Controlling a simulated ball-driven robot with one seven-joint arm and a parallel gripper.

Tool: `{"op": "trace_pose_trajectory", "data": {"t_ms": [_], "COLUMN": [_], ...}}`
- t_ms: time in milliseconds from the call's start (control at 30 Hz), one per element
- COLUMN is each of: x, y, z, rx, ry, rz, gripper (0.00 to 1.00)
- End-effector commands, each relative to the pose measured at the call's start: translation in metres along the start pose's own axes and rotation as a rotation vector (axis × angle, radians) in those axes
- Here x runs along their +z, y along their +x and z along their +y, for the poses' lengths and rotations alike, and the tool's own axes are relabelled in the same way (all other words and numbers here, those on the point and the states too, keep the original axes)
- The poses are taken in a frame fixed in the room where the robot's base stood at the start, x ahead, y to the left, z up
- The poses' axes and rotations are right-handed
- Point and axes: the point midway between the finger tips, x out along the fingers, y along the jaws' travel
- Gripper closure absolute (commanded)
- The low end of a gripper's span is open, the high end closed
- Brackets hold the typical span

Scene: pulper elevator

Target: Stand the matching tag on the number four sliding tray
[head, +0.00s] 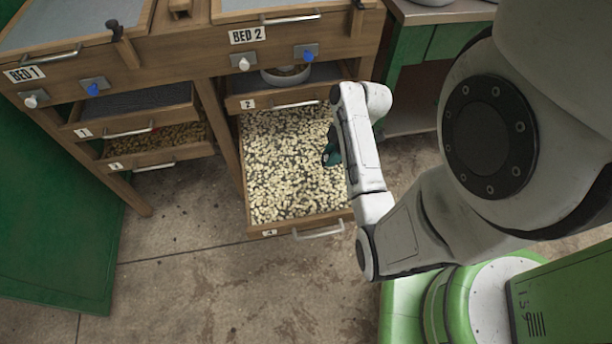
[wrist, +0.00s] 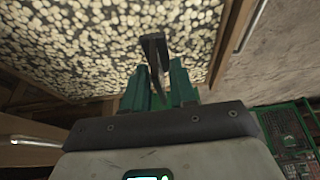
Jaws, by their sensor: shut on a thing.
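The number four sliding tray (head: 330,219) is pulled out below Bed 2, full of pale beans, with a small number label (head: 269,233) and a metal handle on its front. My gripper (head: 331,156) is over the right part of this tray in the head view. In the wrist view my gripper (wrist: 160,88) has green fingers shut on a dark, narrow tag (wrist: 154,52). The tag points out past the fingertips over the beans. Any marking on it cannot be read. My arm hides part of the tray's right side.
Tray 2 (head: 238,104) above is partly open and holds a bowl (head: 286,74). Trays 1 (head: 80,131) and 3 (head: 116,168) stand partly out at the left. The concrete floor in front is clear.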

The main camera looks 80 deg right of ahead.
Motion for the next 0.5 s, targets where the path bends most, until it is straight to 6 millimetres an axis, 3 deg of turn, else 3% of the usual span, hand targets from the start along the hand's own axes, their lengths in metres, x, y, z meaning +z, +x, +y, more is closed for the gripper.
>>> {"op": "trace_pose_trajectory", "data": {"t_ms": [100, 300, 500], "x": [-0.019, -0.029, -0.035], "y": [0.024, 0.065, 0.08], "z": [0.004, 0.01, 0.012], "rx": [-0.002, -0.002, 0.0], "ry": [-0.003, -0.001, 0.001], "rz": [0.0, 0.0, 0.0], "gripper": [1.0, 1.0, 1.0]}}
